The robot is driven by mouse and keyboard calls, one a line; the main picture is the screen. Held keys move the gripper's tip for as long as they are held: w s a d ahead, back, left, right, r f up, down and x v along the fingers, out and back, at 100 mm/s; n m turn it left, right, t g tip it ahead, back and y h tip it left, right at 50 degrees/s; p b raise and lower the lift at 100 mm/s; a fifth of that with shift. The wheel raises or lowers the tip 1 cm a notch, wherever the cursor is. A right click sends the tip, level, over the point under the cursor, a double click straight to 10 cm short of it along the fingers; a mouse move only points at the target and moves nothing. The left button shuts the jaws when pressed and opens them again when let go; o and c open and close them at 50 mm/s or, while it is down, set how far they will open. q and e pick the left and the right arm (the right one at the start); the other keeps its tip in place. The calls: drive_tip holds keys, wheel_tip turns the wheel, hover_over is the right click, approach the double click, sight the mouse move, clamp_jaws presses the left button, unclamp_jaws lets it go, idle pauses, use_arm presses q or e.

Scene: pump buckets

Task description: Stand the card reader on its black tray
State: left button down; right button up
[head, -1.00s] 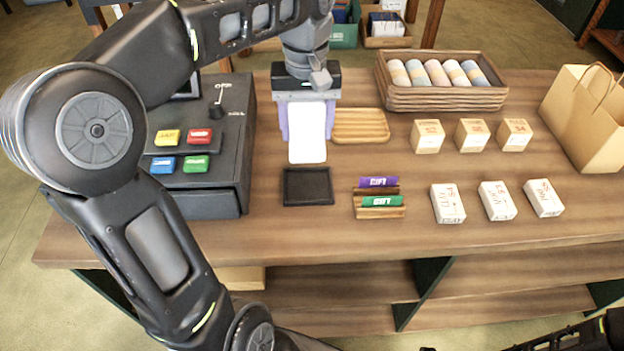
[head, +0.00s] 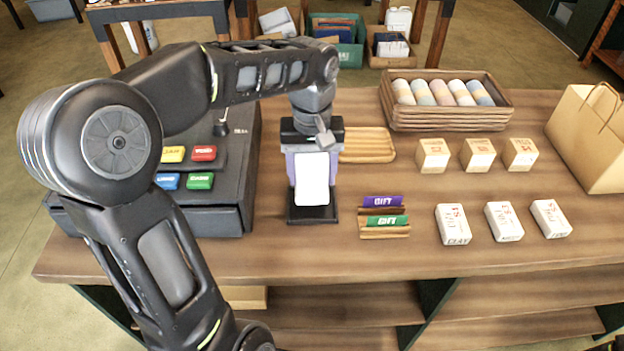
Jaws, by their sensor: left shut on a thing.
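The card reader (head: 313,188) is a white upright slab with its blank face toward me. My left gripper (head: 312,178) points down over it and is shut on it, with purple-grey fingers along its two sides. The black tray (head: 312,218) lies flat on the counter directly below; its front edge and side rims show under the reader's lower end. The reader looks upright over the tray. Its bottom edge is at or very close to the tray, and I cannot tell whether they touch. My right gripper is not in view.
The dark cash register (head: 215,219) stands close on the left. A wooden tray (head: 368,146) is just behind right. A gift card holder (head: 385,231) is near on the right, with small boxes (head: 453,224) beyond. Bare counter lies in front of the black tray.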

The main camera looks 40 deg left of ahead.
use_arm(q)
wheel_tip(320, 180, down, 2)
drive_tip(key=shift+f, duration=0.2)
drive_tip(key=shift+f, duration=0.2)
drive_tip(key=shift+c, duration=2)
unclamp_jaws()
drive_tip(key=shift+r, duration=0.2)
